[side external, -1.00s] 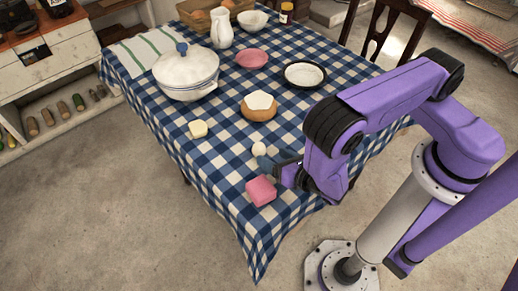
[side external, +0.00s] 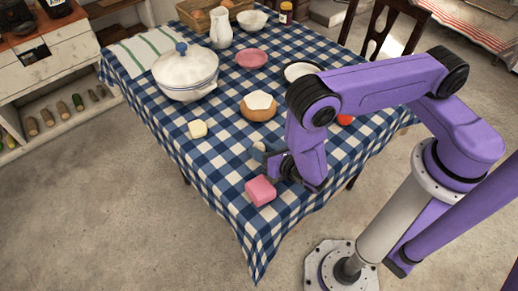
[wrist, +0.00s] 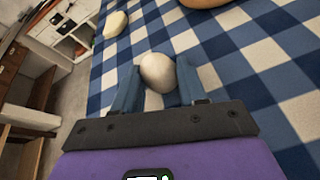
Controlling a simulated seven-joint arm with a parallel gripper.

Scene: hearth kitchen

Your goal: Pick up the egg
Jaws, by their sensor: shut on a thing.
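The egg (wrist: 158,70) is whitish and smooth. In the wrist view it sits between the two blue fingers of my gripper (wrist: 157,82), which are shut on it from both sides. In the side view my gripper (side external: 262,153) is low at the near part of the checked tablecloth, just above the pink block (side external: 260,191). The egg is hidden behind the fingers there. I cannot tell whether the egg is touching the cloth.
A pale butter-like block (side external: 197,129) lies to the left. A brown round item with a white top (side external: 259,107) stands behind the gripper. A white lidded pot (side external: 186,73), a pink dish (side external: 251,58) and a white jug (side external: 221,30) stand farther back. A red thing (side external: 345,119) shows beside my arm.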

